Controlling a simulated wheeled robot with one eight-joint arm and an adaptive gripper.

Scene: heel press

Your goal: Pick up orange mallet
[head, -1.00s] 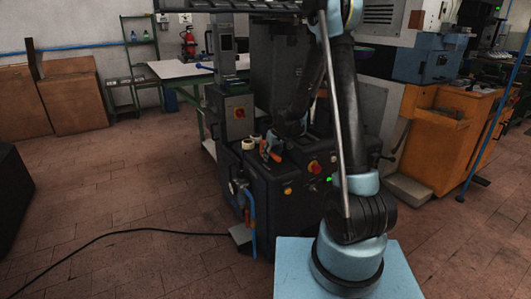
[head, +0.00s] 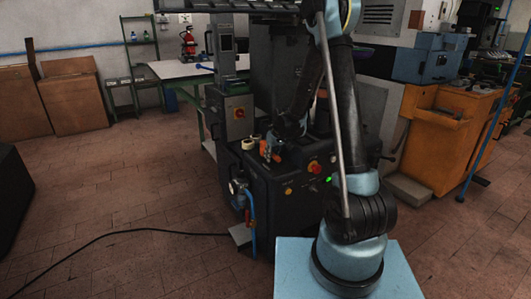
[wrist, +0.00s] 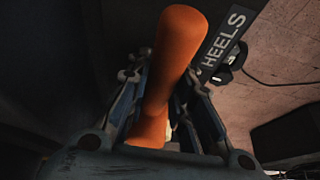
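The orange mallet (wrist: 174,50) shows large in the wrist view, its rounded orange end toward the top and its lower part running down between the fingers. My gripper (wrist: 165,82) has a finger on either side of it; whether both fingers press on it I cannot tell. In the head view, a small orange part of the mallet (head: 263,147) shows at my gripper (head: 270,153), over the top of the dark press. The rest of the mallet is hidden by my gripper.
The dark press (head: 280,195) carries a red button (head: 314,167) and a green light close by. Open brick floor (head: 120,205) lies to the left.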

